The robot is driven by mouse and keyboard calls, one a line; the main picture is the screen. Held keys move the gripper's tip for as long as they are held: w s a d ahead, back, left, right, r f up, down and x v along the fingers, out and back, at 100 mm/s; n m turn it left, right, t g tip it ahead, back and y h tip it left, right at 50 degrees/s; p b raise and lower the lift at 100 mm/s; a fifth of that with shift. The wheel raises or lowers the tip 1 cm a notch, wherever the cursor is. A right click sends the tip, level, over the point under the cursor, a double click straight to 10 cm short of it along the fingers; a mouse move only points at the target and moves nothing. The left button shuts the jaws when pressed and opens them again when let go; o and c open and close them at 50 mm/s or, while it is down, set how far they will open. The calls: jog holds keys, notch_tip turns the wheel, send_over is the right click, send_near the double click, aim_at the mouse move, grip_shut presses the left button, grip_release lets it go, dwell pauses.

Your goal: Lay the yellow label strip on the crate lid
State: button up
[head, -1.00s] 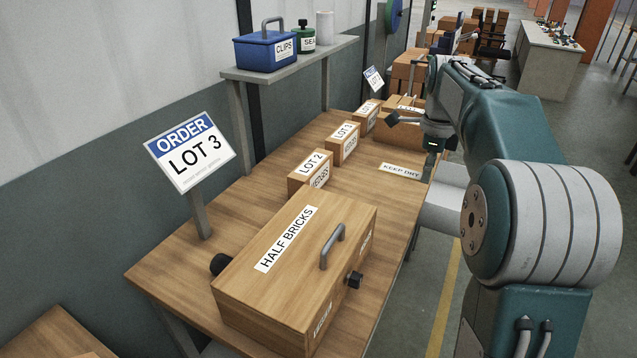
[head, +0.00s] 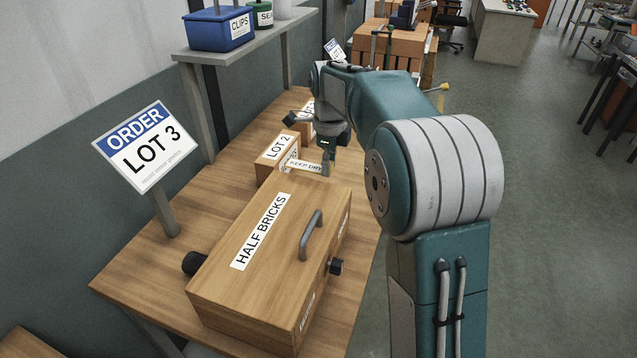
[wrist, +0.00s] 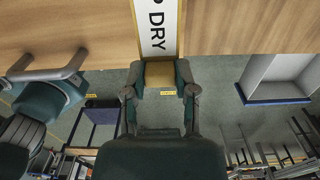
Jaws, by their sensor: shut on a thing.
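The pale label strip with yellow edges, reading KEEP DRY (head: 304,166), sticks out left from my gripper (head: 327,163). In the wrist view the jaws (wrist: 160,74) are shut on its near end, and the strip (wrist: 157,25) runs up out of the frame. The wooden crate with its lid (head: 215,278) stands in front, marked HALF BRICKS. The strip appears beyond the lid's far edge, in front of the LOT 2 box; its exact height is hard to tell. The lid's grey handle (head: 311,235) also shows in the wrist view (wrist: 45,72).
The LOT 2 box (head: 271,160) stands close behind the crate, with other boxes farther back. An ORDER LOT 3 sign (head: 146,147) rises at the left. Black knobs project from the crate's sides. Open table (head: 135,270) lies to the left.

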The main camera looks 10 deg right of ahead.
aim_at(320, 191)
jog(key=shift+w+a+f, duration=0.1)
jog(key=shift+a+f, duration=0.35)
jog(key=shift+f, duration=0.2)
jog(key=shift+w+a+f, duration=0.1)
jog(key=shift+a+f, duration=0.15)
jog(key=shift+f, duration=0.85)
jog(key=shift+w+a+f, duration=0.1)
jog(key=shift+a+f, duration=0.15)
jog(key=shift+f, duration=0.85)
jog(key=o, duration=0.7)
jog(key=shift+o, duration=0.2)
